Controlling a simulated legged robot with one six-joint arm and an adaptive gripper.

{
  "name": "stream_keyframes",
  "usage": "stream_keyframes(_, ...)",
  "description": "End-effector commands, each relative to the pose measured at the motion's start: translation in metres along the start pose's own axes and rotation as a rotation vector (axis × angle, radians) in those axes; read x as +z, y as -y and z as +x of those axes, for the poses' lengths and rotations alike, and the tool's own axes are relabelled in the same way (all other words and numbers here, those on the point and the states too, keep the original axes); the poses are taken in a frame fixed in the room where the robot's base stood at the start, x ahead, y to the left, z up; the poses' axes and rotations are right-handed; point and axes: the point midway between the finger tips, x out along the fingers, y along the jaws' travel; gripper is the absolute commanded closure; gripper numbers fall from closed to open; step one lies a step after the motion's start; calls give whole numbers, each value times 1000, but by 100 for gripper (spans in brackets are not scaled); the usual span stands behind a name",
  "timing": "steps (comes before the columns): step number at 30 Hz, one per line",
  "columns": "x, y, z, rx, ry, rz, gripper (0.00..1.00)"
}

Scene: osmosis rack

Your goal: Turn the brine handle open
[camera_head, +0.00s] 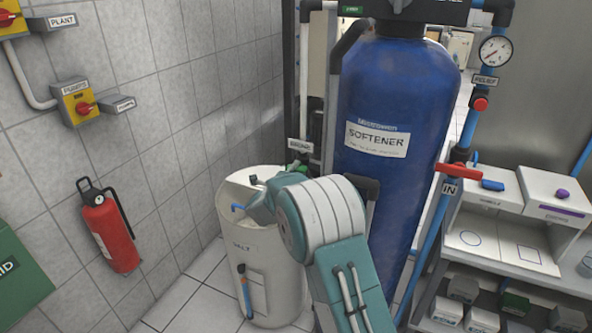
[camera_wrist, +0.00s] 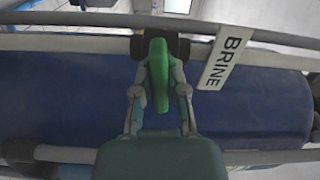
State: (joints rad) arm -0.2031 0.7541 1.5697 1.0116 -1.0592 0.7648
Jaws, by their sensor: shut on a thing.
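The green brine handle (camera_wrist: 157,72) is in the middle of the wrist view, on a dark valve body on a grey pipe. It looks crosswise to the pipe. My gripper (camera_wrist: 158,88) is shut on it, one finger on each side. The white BRINE tag (camera_wrist: 224,58) hangs on the pipe beside it. In the head view the BRINE tag (camera_head: 300,146) is left of the blue softener tank, and a little of the green handle (camera_head: 300,173) shows below it. My arm hides my fingers there.
The blue softener tank (camera_head: 392,105) stands right behind the brine pipe. A white salt tub (camera_head: 262,262) stands left of my arm. A red handle (camera_head: 459,172) on the IN pipe and a shelf (camera_head: 520,277) are on the right. A fire extinguisher (camera_head: 109,231) hangs on the left wall.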

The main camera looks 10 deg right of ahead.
Motion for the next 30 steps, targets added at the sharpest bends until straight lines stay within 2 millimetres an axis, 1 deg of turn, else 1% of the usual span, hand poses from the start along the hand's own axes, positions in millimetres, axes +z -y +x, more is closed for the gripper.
stream_keyframes(1, 2, -4, -2, 7, 6, -37, 100)
stream_keyframes(30, 2, -8, -2, 9, 13, -948, 100)
